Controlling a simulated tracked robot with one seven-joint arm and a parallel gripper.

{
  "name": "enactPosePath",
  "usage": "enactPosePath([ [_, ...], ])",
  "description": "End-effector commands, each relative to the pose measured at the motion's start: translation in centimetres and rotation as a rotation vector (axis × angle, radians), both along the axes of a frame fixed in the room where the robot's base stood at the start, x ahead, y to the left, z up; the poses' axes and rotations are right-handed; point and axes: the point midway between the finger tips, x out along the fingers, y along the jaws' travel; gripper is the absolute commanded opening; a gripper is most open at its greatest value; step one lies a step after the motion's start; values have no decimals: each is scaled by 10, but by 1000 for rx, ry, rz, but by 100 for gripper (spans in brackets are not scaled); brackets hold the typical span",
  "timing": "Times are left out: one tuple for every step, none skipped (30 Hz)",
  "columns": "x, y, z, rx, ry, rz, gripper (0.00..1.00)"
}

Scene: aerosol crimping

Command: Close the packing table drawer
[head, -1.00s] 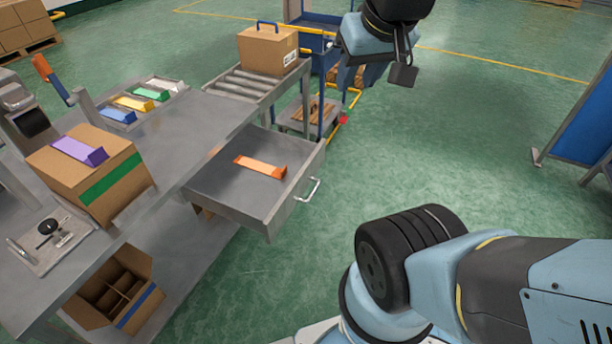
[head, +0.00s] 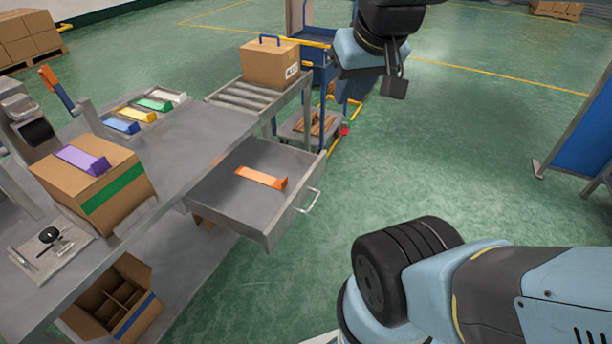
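The packing table (head: 190,147) is grey and stands at the left. Its drawer (head: 232,213) is pulled far out toward the right, with a pale bar handle (head: 310,201) on its front. An orange piece (head: 261,178) lies inside the drawer. My gripper (head: 394,84) hangs at the top, above and to the right of the drawer, apart from the handle. Only a dark part of it shows, so I cannot tell whether its fingers are open or shut. I see nothing held in it.
A carton with a purple piece (head: 82,159) stands on the table. A roller conveyor (head: 245,95) bears a box with a blue handle (head: 270,64). A blue cart (head: 318,45) stands behind. The green floor right of the drawer is clear. A blue screen (head: 585,135) is at the right.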

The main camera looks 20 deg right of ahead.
Motion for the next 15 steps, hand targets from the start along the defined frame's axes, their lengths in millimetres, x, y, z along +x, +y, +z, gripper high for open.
enactPosePath([
  [4,0,-3,10,21,-10,18],
  [6,0,-5,18,35,-19,16],
  [10,0,-8,33,59,-31,12],
  [14,0,-11,46,78,-42,9],
  [18,0,-15,58,100,-54,6],
  [23,-1,-19,79,128,-71,2],
  [27,-1,-22,95,150,-85,0],
  [31,-1,-26,111,171,-98,0],
  [36,-2,-30,133,200,-117,0],
  [40,-2,-34,149,221,-129,0],
  [44,-2,-38,166,241,-143,0],
  [49,-3,-42,188,268,-161,0],
  [53,-3,-46,207,289,-175,0],
  [56,-4,-50,224,310,-189,0],
  [62,-5,-55,248,336,-207,0],
])
